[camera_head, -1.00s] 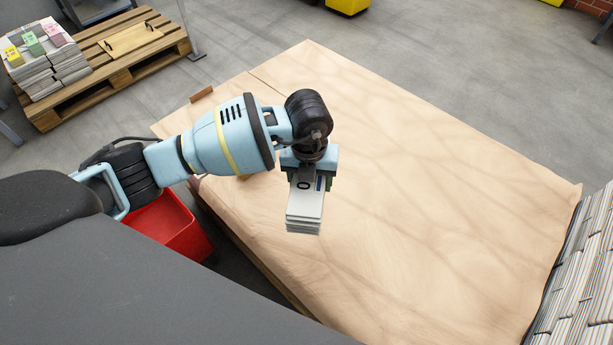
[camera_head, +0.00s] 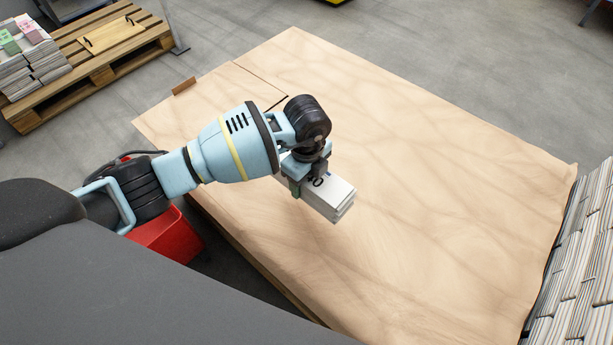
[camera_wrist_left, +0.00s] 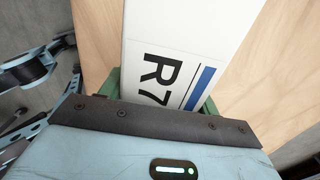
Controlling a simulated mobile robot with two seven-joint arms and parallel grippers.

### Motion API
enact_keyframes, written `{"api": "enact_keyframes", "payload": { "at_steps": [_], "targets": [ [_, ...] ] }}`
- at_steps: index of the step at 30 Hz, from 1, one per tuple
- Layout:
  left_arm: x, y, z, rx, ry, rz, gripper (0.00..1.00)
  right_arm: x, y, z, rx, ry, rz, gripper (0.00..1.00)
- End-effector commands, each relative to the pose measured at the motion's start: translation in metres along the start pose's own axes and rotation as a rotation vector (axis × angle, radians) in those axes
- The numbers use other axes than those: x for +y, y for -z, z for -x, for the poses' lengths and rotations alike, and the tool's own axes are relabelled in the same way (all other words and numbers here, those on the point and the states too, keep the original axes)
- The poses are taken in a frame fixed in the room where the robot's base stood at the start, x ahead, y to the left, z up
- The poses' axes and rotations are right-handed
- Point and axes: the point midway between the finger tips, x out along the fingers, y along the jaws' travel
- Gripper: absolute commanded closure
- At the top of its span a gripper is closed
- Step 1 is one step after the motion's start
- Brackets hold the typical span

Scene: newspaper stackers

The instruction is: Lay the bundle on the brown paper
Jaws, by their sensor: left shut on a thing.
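The bundle (camera_head: 337,200) is a white-topped stack with layered edges, a black printed mark and a blue stripe. My left gripper (camera_head: 309,180) is shut on one end of it, and the bundle reaches out to the lower right. In the left wrist view the bundle (camera_wrist_left: 185,35) shows "R7" and a blue bar between the green fingers of the gripper (camera_wrist_left: 160,98). The brown paper (camera_head: 440,180) covers the wide surface below the bundle. I cannot tell whether the bundle touches the paper. My right gripper is not in view.
Stacked newspapers (camera_head: 580,260) line the paper's right edge. A red bin (camera_head: 170,238) stands by the near left edge. A wooden pallet (camera_head: 95,65) with labelled bundles (camera_head: 30,60) is at the upper left. A small brown block (camera_head: 184,86) sits at the paper's left edge. The paper's middle is clear.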

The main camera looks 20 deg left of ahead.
Motion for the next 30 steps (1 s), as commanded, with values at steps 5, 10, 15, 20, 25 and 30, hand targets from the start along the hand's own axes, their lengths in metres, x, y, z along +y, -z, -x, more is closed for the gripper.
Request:
{"api": "enact_keyframes", "payload": {
  "at_steps": [5, 10, 15, 20, 25, 30],
  "targets": [
    [-0.002, 0.0, 0.003, 0.001, 0.005, -0.002, 0.96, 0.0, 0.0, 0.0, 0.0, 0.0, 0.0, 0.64],
    [-0.002, 0.0, 0.005, 0.001, 0.005, -0.004, 0.96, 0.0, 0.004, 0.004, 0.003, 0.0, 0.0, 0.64],
    [-0.001, 0.0, -0.01, 0.002, 0.002, -0.005, 0.96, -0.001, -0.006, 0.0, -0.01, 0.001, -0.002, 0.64],
    [-0.001, 0.0, -0.025, 0.002, 0.003, -0.005, 0.96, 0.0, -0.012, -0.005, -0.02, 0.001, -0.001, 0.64],
    [-0.001, 0.0, -0.04, 0.002, 0.002, -0.005, 0.96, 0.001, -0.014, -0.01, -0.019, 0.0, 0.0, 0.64],
    [-0.001, 0.0, -0.054, 0.003, 0.002, -0.005, 0.96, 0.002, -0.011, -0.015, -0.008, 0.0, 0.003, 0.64]
  ]
}}
